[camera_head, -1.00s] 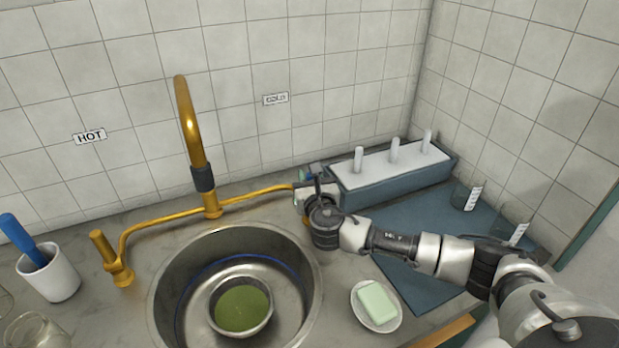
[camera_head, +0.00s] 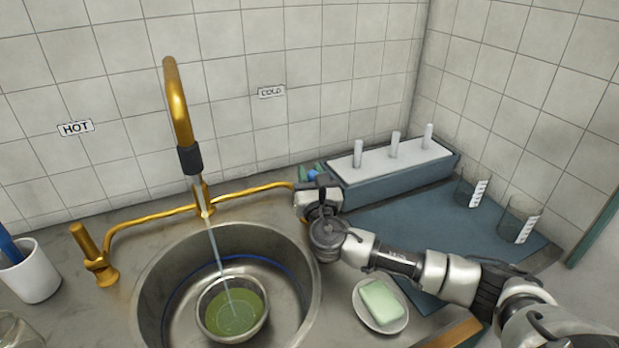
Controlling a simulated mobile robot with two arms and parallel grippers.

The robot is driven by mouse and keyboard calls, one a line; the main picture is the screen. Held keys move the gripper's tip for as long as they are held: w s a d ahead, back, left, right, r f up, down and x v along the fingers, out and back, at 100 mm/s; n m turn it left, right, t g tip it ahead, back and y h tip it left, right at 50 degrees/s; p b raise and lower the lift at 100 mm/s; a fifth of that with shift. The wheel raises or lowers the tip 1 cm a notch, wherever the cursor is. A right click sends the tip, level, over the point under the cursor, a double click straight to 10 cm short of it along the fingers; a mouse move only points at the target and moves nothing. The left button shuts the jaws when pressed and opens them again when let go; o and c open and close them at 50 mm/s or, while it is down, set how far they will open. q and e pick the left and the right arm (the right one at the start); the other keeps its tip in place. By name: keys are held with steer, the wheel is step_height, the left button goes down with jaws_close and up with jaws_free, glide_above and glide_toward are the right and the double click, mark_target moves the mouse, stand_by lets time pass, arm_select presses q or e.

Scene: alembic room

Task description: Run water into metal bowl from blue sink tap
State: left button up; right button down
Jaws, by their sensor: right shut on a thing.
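The metal bowl (camera_head: 262,318) sits in the round steel sink (camera_head: 294,262) and holds green liquid (camera_head: 226,318). A brass tap (camera_head: 176,105) with a dark collar rises behind the sink. A thin stream of water (camera_head: 216,245) falls from it into the bowl. My right gripper (camera_head: 312,190) is at the right end of the tap's brass pipe, below the COLD label (camera_head: 271,91), shut on the cold tap handle. The handle is mostly hidden by the gripper; a small blue part shows behind it. My left gripper is out of view.
The hot-side brass handle (camera_head: 88,243) stands left of the sink. A white cup (camera_head: 36,276) is at the far left. A soap dish (camera_head: 366,318) with green soap lies below my right arm. A rack (camera_head: 385,186) and glass beakers (camera_head: 516,226) stand at the right on a blue mat.

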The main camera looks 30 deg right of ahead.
steer(key=c, duration=0.9)
jaws_free()
steer(key=shift+s+a+f, duration=0.15)
steer(key=shift+s, duration=0.4)
steer(key=s+a+p, duration=0.4)
steer(key=s, duration=1.1)
steer(key=shift+f, duration=0.45)
steer(key=shift+s, duration=0.1)
